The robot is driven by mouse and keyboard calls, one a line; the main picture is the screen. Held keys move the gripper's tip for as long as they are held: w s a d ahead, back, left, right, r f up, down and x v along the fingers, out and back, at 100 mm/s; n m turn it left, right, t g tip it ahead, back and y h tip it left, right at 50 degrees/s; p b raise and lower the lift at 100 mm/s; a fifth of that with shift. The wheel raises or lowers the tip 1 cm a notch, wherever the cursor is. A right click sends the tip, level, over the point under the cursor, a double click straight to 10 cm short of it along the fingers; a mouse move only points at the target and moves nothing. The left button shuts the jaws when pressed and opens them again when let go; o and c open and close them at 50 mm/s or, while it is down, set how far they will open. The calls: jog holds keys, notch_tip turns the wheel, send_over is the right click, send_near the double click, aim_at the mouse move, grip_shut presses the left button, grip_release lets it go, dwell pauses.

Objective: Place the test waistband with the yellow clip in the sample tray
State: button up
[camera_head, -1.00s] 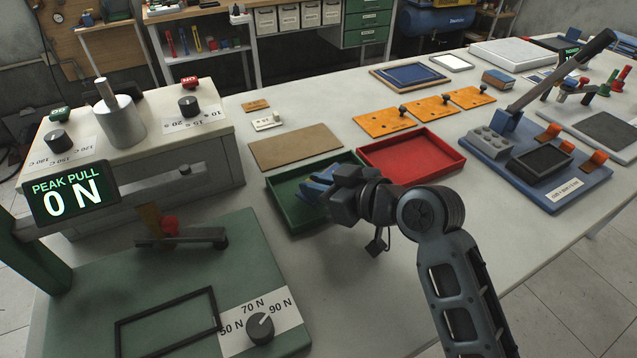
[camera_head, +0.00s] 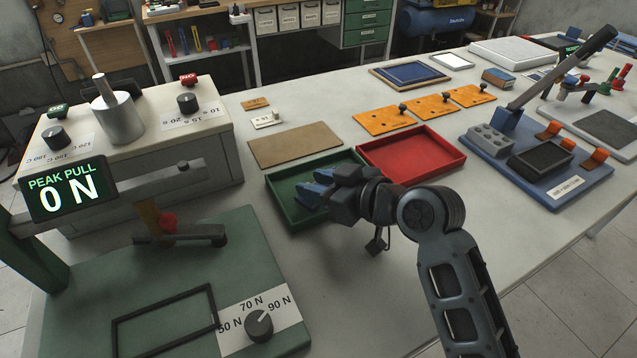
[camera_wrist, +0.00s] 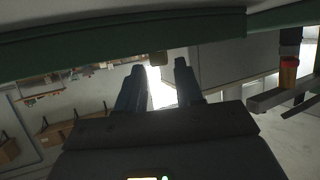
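My gripper (camera_head: 312,188) is at the end of my arm, over the green tray (camera_head: 287,217). Its two blue fingers stand apart, and the wrist view shows a clear gap between them (camera_wrist: 160,85) with nothing held. The green tray shows no object in its visible part; my gripper hides some of it. The red tray (camera_head: 425,155) beside it is empty. I cannot tell which one is the sample tray. I cannot make out a waistband with a yellow clip. A yellow-brown piece (camera_head: 150,216) stands at the pull tester's clamp, beside a red knob (camera_head: 168,222).
The green pull tester (camera_head: 215,262) with its display (camera_head: 68,190) stands front left. A heating press (camera_head: 165,125) stands behind it. A brown board (camera_head: 295,145) and orange plates (camera_head: 384,122) lie farther back. A blue lever fixture (camera_head: 540,170) is at right. The table right of my arm is clear.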

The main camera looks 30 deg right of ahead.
jog(key=shift+o, duration=0.5)
jog(key=shift+s+f, duration=0.15)
jog(key=shift+f, duration=0.6)
jog(key=shift+r, duration=0.3)
jog(key=r+v, duration=0.1)
jog(key=v, duration=1.1)
jog(key=shift+w, duration=0.2)
jog(key=shift+r, duration=0.15)
jog(key=shift+s+d, duration=0.1)
